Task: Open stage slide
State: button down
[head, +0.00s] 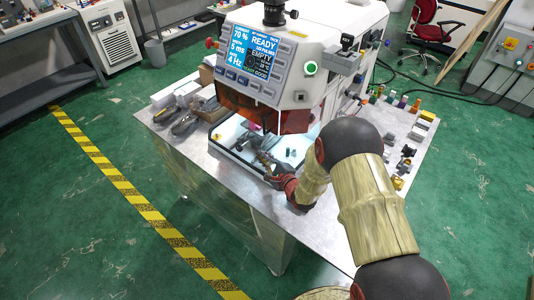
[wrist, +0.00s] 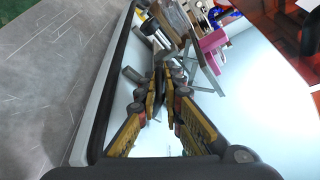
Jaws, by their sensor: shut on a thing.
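The stage slide (head: 228,133) is in the white, dark-rimmed bed under the front of the machine (head: 285,50). In the wrist view its white surface (wrist: 240,115) is on the right, with a dark and grey rim (wrist: 98,95) along the left. My gripper (head: 261,164) reaches over the bed's front edge. In the wrist view my gripper (wrist: 161,80) has its fingers close together on small metal hardware of the slide. The fingers hide most of the gripped part, so its shape is unclear.
The machine's orange shield (head: 245,108) hangs low over the bed. Tools (head: 185,121) and boxes lie on the metal table (head: 220,175) at left. Several small parts (head: 405,160) stand at right. In the wrist view, metal pieces and a pink block (wrist: 212,40) are beyond the fingertips.

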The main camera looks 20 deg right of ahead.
jog(key=s+a, duration=0.2)
jog(key=a, duration=0.1)
jog(key=s+a, duration=0.3)
jog(key=a, duration=0.1)
jog(key=s+a, duration=0.2)
jog(key=a, duration=0.1)
jog(key=shift+s+a+p, duration=0.15)
jog(key=shift+s+p, duration=0.15)
jog(key=shift+p, duration=0.05)
jog(key=c, duration=1.9)
grip_release()
jog(key=v, duration=1.2)
jog(key=shift+w, duration=0.1)
